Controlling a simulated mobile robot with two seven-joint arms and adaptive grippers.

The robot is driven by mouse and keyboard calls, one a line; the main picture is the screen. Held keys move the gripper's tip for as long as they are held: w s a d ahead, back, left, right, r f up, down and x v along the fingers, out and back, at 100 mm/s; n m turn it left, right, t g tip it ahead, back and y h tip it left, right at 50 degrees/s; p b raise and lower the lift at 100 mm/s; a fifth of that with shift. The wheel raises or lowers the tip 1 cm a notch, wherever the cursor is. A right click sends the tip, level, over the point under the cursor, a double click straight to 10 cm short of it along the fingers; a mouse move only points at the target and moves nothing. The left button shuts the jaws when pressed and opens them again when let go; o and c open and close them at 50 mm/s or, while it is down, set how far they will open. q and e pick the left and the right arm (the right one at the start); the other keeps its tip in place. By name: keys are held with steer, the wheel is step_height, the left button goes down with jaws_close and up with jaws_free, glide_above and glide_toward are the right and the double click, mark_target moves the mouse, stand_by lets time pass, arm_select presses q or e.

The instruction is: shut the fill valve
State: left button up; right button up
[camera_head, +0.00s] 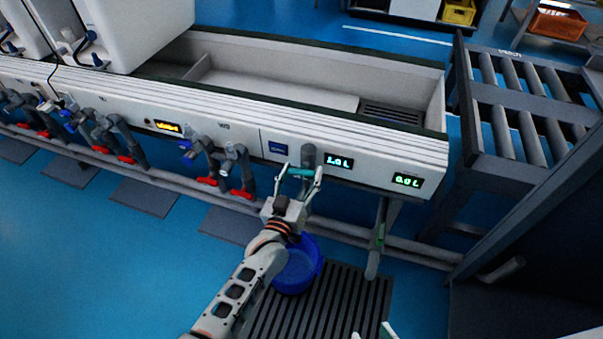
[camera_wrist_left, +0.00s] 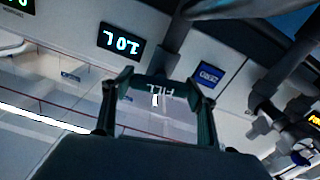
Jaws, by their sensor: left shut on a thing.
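The fill valve is a grey upright pipe (camera_head: 309,154) on the white trough's front, with a teal lever (camera_head: 300,171) at its lower end. In the head view my left gripper (camera_head: 302,175) is at this lever, its two fingers shut on it. In the left wrist view the gripper (camera_wrist_left: 158,88) spans a grey piece marked FILL (camera_wrist_left: 160,97), and the pipe (camera_wrist_left: 178,35) rises behind. A green display (camera_head: 339,162) beside the valve reads 1.0 L. Only pale tips of my right gripper (camera_head: 374,333) show at the bottom edge; their closure is unclear.
A blue basin (camera_head: 297,266) stands below the valve, partly over a dark floor grating (camera_head: 318,305). A second display (camera_head: 407,181) reads 0.0 L. Other valves with red handles (camera_head: 207,181) line the trough to the left. A roller conveyor (camera_head: 515,145) stands at the right.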

mark_target(302, 172)
arm_select(q)
steer(key=shift+m, duration=0.7)
steer(key=o, duration=1.1)
steer(key=shift+r, duration=0.1)
step_height(302, 172, up, 10)
steer(key=shift+f, duration=0.1)
